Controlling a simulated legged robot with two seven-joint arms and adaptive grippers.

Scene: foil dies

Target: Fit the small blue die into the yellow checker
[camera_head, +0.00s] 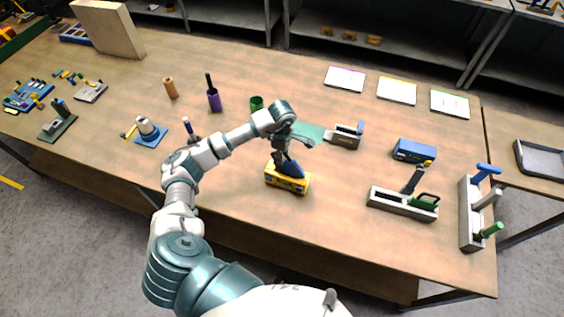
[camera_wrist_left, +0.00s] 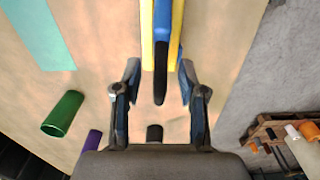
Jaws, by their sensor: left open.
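The yellow checker (camera_head: 288,183) stands near the front middle of the table; its yellow sides (camera_wrist_left: 147,40) also show at the top of the left wrist view. The small blue die (camera_wrist_left: 162,22), a blue strip with a black handle-like end, lies between those sides in that view. A blue part (camera_head: 293,168) shows over the checker in the head view. How deep the die sits in the checker I cannot tell. My left gripper (camera_head: 284,160) is open just above the checker. Its fingers stand apart on both sides of the black end. My right gripper is not in view.
A green cup (camera_head: 256,103) and a purple holder (camera_head: 214,101) stand behind my arm. A grey block (camera_head: 346,137), a blue box (camera_head: 414,151) and a grey tray (camera_head: 403,203) stand to the right. The table in front of the checker is clear.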

